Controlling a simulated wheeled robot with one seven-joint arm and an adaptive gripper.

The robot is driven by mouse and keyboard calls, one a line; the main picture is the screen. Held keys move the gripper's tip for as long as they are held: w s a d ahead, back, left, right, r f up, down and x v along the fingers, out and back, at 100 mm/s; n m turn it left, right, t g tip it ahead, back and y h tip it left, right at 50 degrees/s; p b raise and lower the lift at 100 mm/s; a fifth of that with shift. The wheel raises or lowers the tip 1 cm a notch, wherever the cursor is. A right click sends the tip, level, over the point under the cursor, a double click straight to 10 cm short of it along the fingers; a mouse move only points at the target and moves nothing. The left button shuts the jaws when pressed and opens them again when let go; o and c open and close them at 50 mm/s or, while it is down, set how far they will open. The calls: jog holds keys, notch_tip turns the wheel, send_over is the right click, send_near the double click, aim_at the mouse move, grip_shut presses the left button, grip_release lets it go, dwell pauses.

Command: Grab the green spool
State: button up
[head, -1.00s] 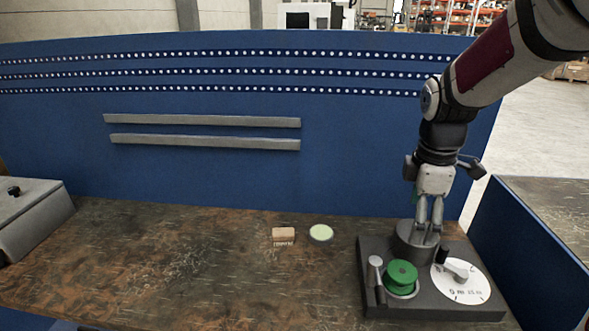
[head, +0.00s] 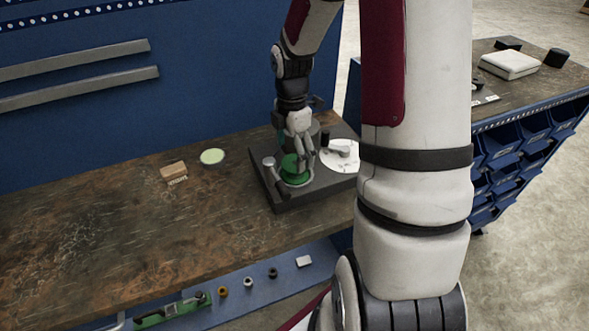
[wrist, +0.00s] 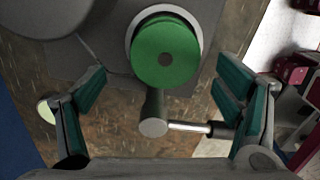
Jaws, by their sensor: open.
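The green spool (head: 293,166) sits on the dark base plate (head: 284,203) on the workbench, and my gripper partly covers it in the head view. In the wrist view the spool (wrist: 166,52) is a green disc with a dark centre hole, inside a pale ring. My gripper (head: 304,152) is just above the spool, pointing down. I cannot tell the exact height gap.
A lever with a round knob (head: 269,162) stands left of the spool; it also shows in the wrist view (wrist: 153,126). A white dial (head: 340,154) is to the right. A brush (head: 174,171) and pale green disc (head: 212,157) lie on the bench (head: 110,230).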

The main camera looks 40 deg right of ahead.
aim_at(293, 164)
jog(key=f, duration=0.4)
jog(key=shift+s+a+f, duration=0.1)
jog(key=shift+s+a, duration=0.05)
jog(key=shift+s, duration=0.15)
jog(key=shift+f, duration=0.55)
jog(key=c, duration=1.3)
